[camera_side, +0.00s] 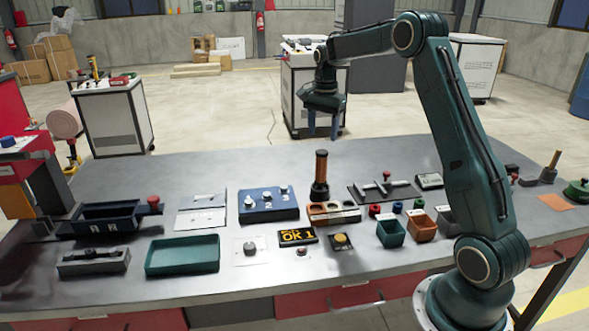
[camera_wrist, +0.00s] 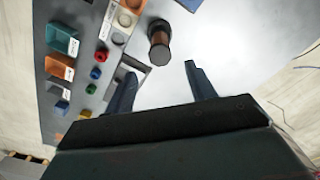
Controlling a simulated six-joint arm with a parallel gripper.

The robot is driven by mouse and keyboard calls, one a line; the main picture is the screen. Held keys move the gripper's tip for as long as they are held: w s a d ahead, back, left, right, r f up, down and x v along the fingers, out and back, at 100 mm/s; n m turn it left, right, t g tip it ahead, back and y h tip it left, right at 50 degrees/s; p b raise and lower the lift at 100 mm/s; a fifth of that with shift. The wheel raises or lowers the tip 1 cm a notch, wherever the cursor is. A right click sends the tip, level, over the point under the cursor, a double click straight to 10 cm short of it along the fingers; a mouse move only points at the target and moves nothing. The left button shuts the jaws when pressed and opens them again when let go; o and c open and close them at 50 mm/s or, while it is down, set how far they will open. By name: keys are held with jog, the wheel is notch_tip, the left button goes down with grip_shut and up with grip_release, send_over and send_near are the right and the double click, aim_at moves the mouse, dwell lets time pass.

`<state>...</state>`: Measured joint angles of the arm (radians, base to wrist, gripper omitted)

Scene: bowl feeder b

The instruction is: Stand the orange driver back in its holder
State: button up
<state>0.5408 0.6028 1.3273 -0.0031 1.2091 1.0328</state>
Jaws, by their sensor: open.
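The orange driver (camera_side: 321,168), a brown-orange handle with a dark collar and base, stands upright on the table just behind the holder. It also shows in the wrist view (camera_wrist: 159,40), apart from the holder. The holder (camera_side: 347,215) is a low orange-brown and grey block with round openings; part of it shows at the top of the wrist view (camera_wrist: 118,38). My gripper (camera_side: 323,128) is open and empty, pointing down, above the driver in the side view. In the wrist view the driver is beyond the gap between my fingertips (camera_wrist: 160,75).
A blue control box (camera_side: 268,205) stands left of the driver, and a dark fixture with a red knob (camera_side: 385,188) right of it. Green (camera_side: 391,234) and orange (camera_side: 422,228) bins stand front right, with small coloured knobs behind them. The table behind the driver is clear.

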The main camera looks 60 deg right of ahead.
jog(key=shift+r, duration=0.1)
jog(key=s+a+r+n+t, duration=0.1)
jog(key=s+a+r+n, duration=0.4)
jog(key=a, duration=0.3)
jog(key=s+a+r+n+t, duration=0.1)
jog(key=s+a+r+n, duration=0.2)
jog(key=s+a+r, duration=0.45)
jog(key=s+a+f+n+t, duration=0.1)
jog(key=s+a+f+n, duration=0.1)
jog(key=s+a+n, duration=0.3)
jog(key=s+a+f+n+t, duration=0.2)
jog(key=s+a+n, duration=0.3)
jog(key=s, duration=0.5)
jog(key=shift+s+a+f+t, duration=0.25)
jog(key=shift+s+a+t, duration=0.05)
jog(key=shift+a, duration=0.7)
